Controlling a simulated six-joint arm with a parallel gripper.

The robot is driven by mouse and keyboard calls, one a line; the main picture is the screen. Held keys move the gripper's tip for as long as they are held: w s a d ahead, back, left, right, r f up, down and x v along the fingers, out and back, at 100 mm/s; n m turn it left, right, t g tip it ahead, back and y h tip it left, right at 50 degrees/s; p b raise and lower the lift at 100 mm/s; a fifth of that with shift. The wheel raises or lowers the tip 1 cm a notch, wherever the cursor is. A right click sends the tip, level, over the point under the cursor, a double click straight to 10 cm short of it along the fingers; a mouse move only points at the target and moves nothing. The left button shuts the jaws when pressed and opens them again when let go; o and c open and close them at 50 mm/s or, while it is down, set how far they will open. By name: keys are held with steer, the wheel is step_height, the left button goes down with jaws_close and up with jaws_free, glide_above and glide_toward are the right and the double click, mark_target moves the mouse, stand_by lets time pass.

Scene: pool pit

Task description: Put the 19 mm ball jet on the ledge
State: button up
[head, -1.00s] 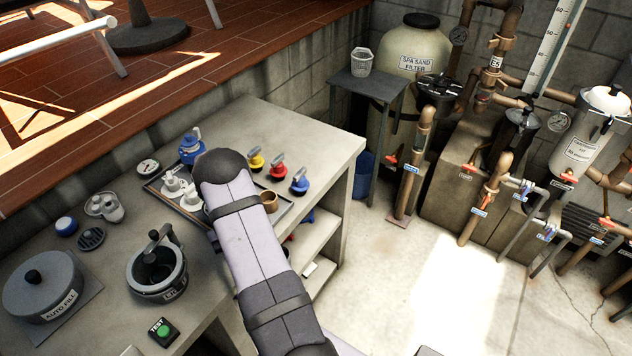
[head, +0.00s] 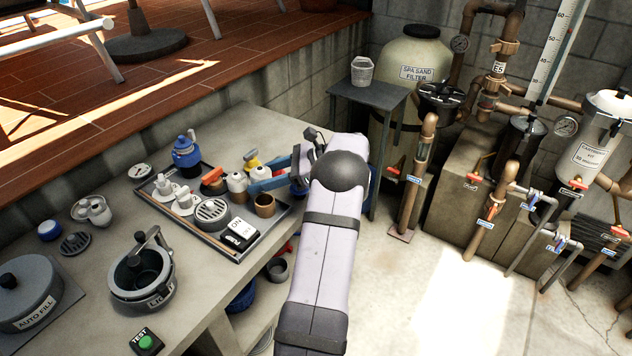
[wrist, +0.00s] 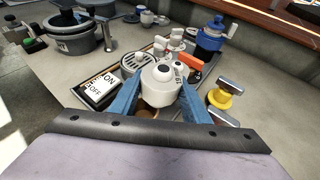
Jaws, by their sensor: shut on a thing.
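My gripper (wrist: 161,84) has blue fingers shut on a white round ball jet, the 19 mm ball jet (wrist: 161,74), with a "19" mark on its side. It is over or close above the tray; I cannot tell whether the ball jet touches it. In the head view my gripper (head: 259,174) reaches in from the right, with white rounded parts at its fingertips. I cannot tell for certain which surface is the ledge; the edge of the raised wooden deck (wrist: 262,14) runs behind the bench.
A yellow-handled part (wrist: 222,97) stands close beside my right finger.

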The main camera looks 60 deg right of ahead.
steer(key=s+d+r+m+t+h+b, duration=0.15)
steer(key=d+m+h, duration=0.3)
steer(key=d, duration=0.45)
steer(key=s+d+r+m+t+h, duration=0.1)
steer(key=s+d+r+m+h, duration=0.25)
steer(key=d, duration=0.55)
steer(key=shift+h, duration=0.9)
steer(key=shift+w+a+f+p, duration=0.1)
steer(key=shift+f+p, duration=0.4)
steer(key=shift+f, duration=2.45)
steer(key=shift+a+f+p, duration=0.1)
steer(key=shift+f+p, duration=0.35)
steer(key=shift+f, duration=2.5)
steer(key=shift+f, duration=0.1)
steer(key=o, duration=1.1)
steer(key=shift+d, duration=0.1)
steer(key=v, duration=0.4)
steer(key=b+v, duration=0.1)
steer(key=v, duration=0.3)
steer(key=b+v, duration=0.1)
steer(key=v, duration=0.3)
steer(key=shift+r, duration=0.3)
